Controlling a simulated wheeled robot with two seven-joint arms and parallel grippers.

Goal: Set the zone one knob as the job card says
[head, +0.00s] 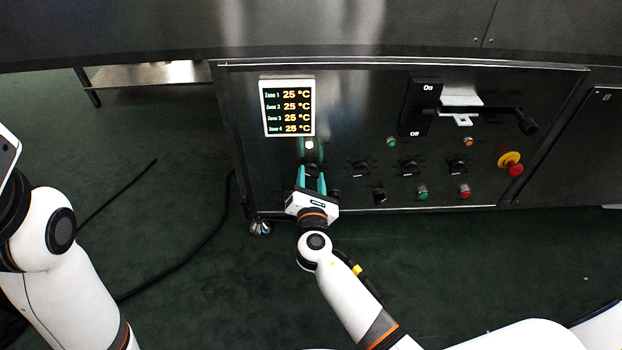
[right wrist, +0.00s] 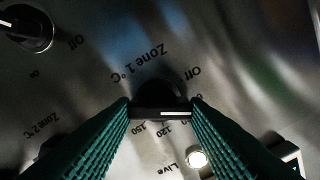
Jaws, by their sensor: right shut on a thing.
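The zone one knob (right wrist: 160,112) is black, with "Zone 1 °C" printed beside it in the right wrist view. Its bar lies crosswise between my green fingers, and a white mark shows towards the bar's right end. "Off", "120" and "150" can be read around it; other scale figures are hidden or blurred. My right gripper (head: 312,179) is shut on this knob, which it mostly hides in the head view. Only the white body of my left gripper (head: 8,152) shows at the left edge; its fingers are out of view. I see no job card.
A display (head: 288,106) reads 25 °C for all zones. A lit white lamp (head: 309,144) sits below it. More black knobs (head: 408,168), coloured buttons, an On/Off lever switch (head: 420,106) and a red emergency stop (head: 514,168) are to the right. Dark cables lie on the floor.

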